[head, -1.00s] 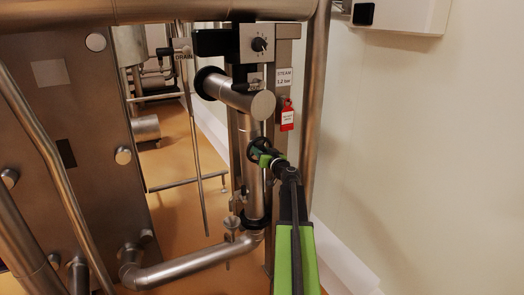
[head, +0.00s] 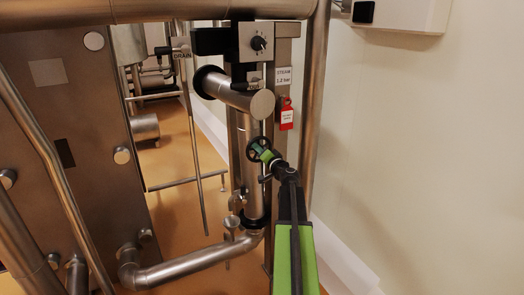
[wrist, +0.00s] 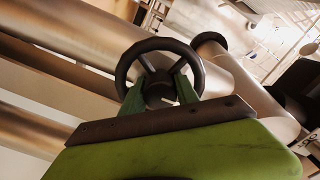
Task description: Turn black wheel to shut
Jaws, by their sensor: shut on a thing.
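The black wheel (head: 259,149) is a small spoked handwheel on the front of the vertical steel pipe (head: 250,190). It fills the middle of the wrist view (wrist: 160,52), with its rim and spokes in clear sight. My gripper (head: 265,154) reaches it from the lower right. In the wrist view my green fingers (wrist: 160,90) reach into the wheel from below, one on each side of its hub, and are shut on it. The hub's lower part is hidden behind my gripper.
A thick horizontal pipe (head: 150,10) crosses above. A control box with a knob (head: 258,43) and a steam label (head: 283,76) sit above the wheel. A red tag (head: 287,116) hangs to its right. A curved pipe (head: 195,264) runs below.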

